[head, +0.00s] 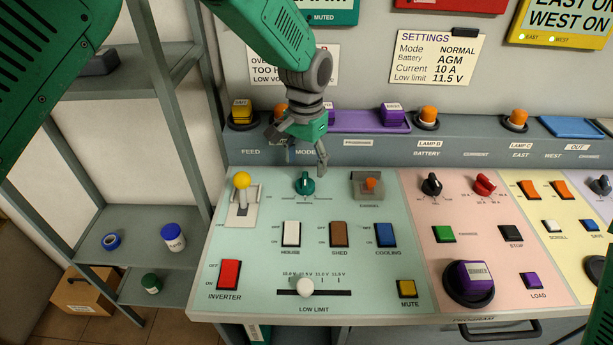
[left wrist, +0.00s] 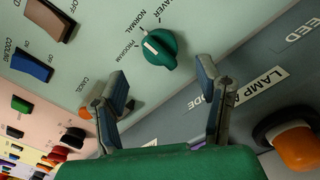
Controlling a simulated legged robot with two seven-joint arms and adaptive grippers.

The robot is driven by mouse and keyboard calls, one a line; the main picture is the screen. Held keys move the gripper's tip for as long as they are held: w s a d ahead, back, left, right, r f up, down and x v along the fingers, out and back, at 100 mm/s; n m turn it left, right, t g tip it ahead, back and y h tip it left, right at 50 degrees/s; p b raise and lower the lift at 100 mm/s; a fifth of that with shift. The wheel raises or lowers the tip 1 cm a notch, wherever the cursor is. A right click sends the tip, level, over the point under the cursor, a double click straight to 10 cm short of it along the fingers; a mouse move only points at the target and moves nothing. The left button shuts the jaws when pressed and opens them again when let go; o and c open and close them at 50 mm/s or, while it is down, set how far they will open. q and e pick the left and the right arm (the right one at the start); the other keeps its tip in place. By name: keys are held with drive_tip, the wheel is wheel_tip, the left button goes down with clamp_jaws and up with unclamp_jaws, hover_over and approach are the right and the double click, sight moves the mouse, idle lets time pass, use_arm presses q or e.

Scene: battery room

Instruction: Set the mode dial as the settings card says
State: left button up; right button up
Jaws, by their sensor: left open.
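The settings card (head: 437,58) on the back wall reads Mode NORMAL, Battery AGM, Current 10 A, Low limit 11.5 V. The mode dial (head: 305,183) is a green knob on the pale green panel. In the left wrist view the dial (left wrist: 160,48) has a white pointer mark towards the PROGRAM and NORMAL labels; I cannot tell exactly which it is on. My left gripper (head: 297,156) is open and empty above the panel, just behind the dial. In the left wrist view its fingers (left wrist: 162,76) are apart, with the dial beyond their tips, apparently untouched. My right gripper is out of view.
A yellow-topped lever (head: 242,190) stands left of the dial and an orange-topped control (head: 370,186) stands right of it. House (head: 291,233) and shed (head: 338,234) rockers lie in front. Lamps and a purple tray (head: 368,121) line the ledge behind.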

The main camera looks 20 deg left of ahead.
sight(306, 178)
use_arm(q)
wheel_tip(306, 178, up, 6)
drive_tip(key=shift+f, duration=0.15)
idle(0.3)
